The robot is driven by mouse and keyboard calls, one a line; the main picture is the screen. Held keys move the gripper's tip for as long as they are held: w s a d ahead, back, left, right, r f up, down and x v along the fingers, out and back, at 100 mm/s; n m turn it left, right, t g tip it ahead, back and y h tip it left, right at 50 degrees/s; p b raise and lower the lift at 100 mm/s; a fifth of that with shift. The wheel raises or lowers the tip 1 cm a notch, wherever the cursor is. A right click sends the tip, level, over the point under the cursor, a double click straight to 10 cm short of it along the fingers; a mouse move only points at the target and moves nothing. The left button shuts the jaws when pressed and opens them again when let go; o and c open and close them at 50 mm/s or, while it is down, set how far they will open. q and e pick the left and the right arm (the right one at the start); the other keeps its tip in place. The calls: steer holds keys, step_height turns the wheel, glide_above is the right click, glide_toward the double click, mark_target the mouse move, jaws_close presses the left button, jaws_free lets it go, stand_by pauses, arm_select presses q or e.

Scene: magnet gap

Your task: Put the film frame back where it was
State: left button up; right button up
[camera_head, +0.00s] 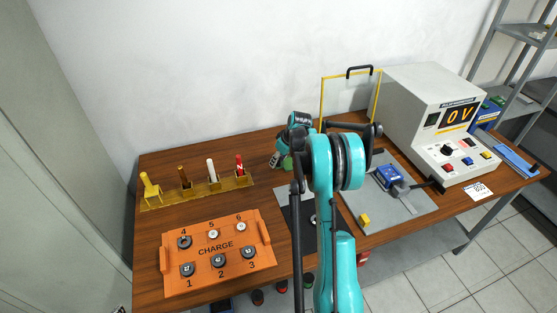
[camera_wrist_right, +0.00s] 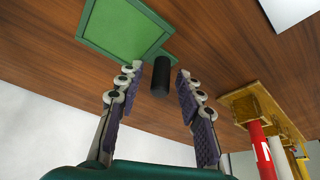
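A green square frame or plate with a lighter green rim (camera_wrist_right: 122,32) lies on the wooden table in the right wrist view. A black cylindrical handle (camera_wrist_right: 161,76) stands by its corner. Only a small green part (camera_head: 287,163) shows beside my right gripper in the head view. My right gripper (camera_wrist_right: 155,78) is open, with its two purple-padded fingers on either side of the black handle and visible gaps there. In the head view the right gripper (camera_head: 283,158) is low near the back of the table, partly hidden by my arm. My left gripper is not in view.
A yellow rack (camera_head: 200,192) holds several coloured rods at left. An orange CHARGE board (camera_head: 217,252) lies in front. A yellow upright frame with a black handle (camera_head: 323,100) stands behind my arm. A grey meter box (camera_head: 412,90) stands at right, beside a grey plate (camera_head: 420,215).

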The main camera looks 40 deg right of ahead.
steer(key=shift+r, duration=0.1)
steer(key=shift+r, duration=0.3)
steer(key=a+p+v, duration=0.1)
steer(key=p+v, duration=0.3)
steer(key=v, duration=0.8)
steer(key=s+a+r, duration=0.4)
steer(key=a+r, duration=0.2)
steer(key=a, duration=0.5)
steer(key=s+a+m+t, duration=0.2)
steer(key=s+a, duration=1.8)
steer(key=shift+s+a+t+h, duration=0.2)
steer(key=shift+s+t+h, duration=0.1)
steer(key=shift+h, duration=0.1)
